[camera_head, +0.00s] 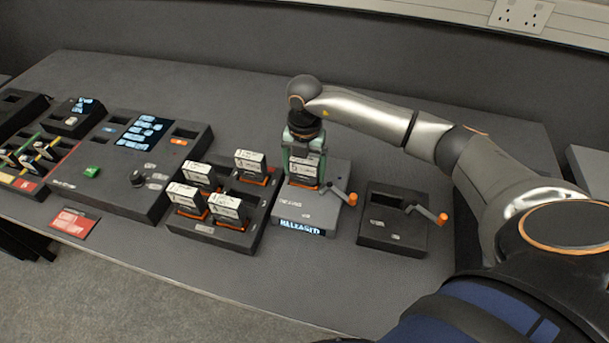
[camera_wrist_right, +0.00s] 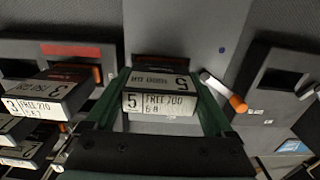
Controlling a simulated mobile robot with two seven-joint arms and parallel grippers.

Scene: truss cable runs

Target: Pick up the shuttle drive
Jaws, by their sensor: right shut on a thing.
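A white-labelled drive (camera_head: 306,170) is between the fingers of my right gripper (camera_head: 304,155), upright at the grey dock's slot. The grey dock (camera_head: 290,209) has a lit front display that reads RELEASED. In the right wrist view the drive (camera_wrist_right: 160,103) is marked 5, and the green fingers of my right gripper (camera_wrist_right: 160,108) are shut on its two sides. I cannot tell whether its lower end is still inside the slot. My left gripper is not in view.
A black rack (camera_head: 205,240) with several similar drives stands left of the dock. A black dock (camera_head: 380,239) with an orange-tipped lever (camera_head: 441,217) stands to the right. The grey dock's lever (camera_head: 351,199) sticks out rightward. A control console (camera_head: 110,190) stands farther left.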

